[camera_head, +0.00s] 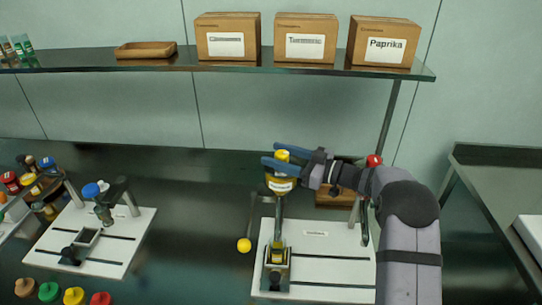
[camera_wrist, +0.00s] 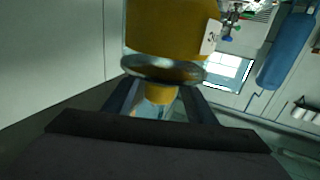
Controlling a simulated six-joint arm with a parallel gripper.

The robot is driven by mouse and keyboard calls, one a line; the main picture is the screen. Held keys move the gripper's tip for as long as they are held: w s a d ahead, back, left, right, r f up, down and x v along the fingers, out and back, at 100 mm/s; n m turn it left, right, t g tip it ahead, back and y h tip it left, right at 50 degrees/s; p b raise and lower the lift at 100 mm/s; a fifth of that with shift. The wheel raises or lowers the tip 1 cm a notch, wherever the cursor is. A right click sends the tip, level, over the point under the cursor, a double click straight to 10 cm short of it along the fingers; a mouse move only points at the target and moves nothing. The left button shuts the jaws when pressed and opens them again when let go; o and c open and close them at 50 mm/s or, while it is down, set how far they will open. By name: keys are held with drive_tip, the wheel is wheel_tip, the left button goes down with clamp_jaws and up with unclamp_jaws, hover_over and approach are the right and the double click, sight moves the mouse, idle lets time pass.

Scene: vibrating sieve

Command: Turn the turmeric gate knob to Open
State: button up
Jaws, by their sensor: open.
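A yellow container (camera_head: 281,184) with a pale label stands on a dark post over the middle white plate; the label is too small to read. A yellow knob-like top (camera_head: 283,155) rises above it. My gripper (camera_head: 281,159) is open, its blue fingers on either side of this top; I cannot tell if they touch it. In the wrist view a large yellow body (camera_wrist: 172,28) with a metal rim (camera_wrist: 163,70) fills the upper middle, with a smaller yellow part below the rim. A yellow ball (camera_head: 244,245) shows left of the plate. I cannot tell which yellow part is the gate knob, and no Open mark is legible.
A white plate (camera_head: 335,262) bears a small clamp-like fixture (camera_head: 276,268). A red-topped post (camera_head: 374,161) stands close behind my wrist. Another plate (camera_head: 130,240) with a blue-topped fixture is at left. Several coloured caps lie at front left. Boxes, one labelled Paprika (camera_head: 385,45), sit on the shelf.

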sight(288, 157)
drive_tip(key=shift+b+v, duration=0.7)
drive_tip(key=shift+v, duration=1.55)
drive_tip(key=shift+r, duration=0.15)
